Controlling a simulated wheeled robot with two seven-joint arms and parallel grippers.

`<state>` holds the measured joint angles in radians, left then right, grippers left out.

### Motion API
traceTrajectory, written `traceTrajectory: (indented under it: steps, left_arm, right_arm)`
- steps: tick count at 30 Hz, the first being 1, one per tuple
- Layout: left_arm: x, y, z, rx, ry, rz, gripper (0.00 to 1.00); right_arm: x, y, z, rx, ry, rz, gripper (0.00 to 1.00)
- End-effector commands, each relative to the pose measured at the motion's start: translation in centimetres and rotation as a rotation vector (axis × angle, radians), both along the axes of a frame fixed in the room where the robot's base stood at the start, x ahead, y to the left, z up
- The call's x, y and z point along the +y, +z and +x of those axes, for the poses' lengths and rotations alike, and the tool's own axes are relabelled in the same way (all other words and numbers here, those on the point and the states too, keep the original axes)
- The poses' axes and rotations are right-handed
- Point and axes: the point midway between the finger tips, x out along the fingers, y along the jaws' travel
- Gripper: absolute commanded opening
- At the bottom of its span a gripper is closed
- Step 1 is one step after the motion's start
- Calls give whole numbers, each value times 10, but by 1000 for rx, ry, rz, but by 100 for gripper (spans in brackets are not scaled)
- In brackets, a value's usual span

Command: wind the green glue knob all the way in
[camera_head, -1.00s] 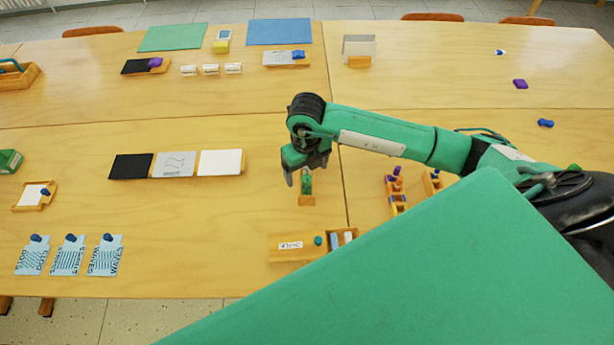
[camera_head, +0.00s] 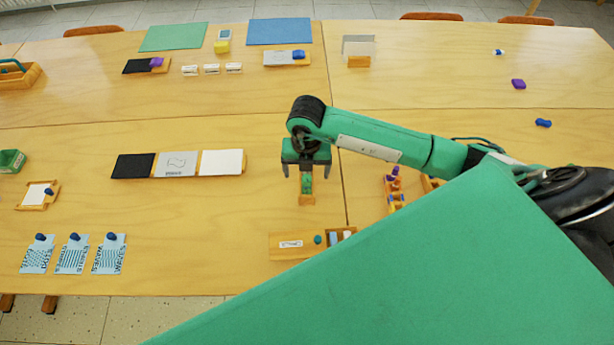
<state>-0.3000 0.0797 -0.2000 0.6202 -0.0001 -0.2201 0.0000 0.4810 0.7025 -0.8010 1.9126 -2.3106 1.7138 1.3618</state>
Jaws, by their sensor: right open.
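The green glue knob (camera_head: 306,184) sits on a small wooden block (camera_head: 307,200) near the middle of the table. My right gripper (camera_head: 306,174) is open above it, with one finger on each side of the green piece. I cannot tell whether the fingers touch it. The top of the green piece is partly hidden by the gripper. My left gripper is not in view.
A wooden tray (camera_head: 285,246) lies in front of the block. Small wooden holders (camera_head: 396,206) stand to the right. A row of black, grey and white plates (camera_head: 178,164) lies to the left. The table between is clear.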

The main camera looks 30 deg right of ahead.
Motion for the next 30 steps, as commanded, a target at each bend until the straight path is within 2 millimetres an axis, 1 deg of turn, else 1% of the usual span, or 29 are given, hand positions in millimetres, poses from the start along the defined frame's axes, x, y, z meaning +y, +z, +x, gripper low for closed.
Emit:
traceTrajectory:
  steps: [30]
  left_arm:
    - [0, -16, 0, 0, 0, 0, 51]
  right_arm:
    - [0, -21, 0, 0, 1, 0, 82]
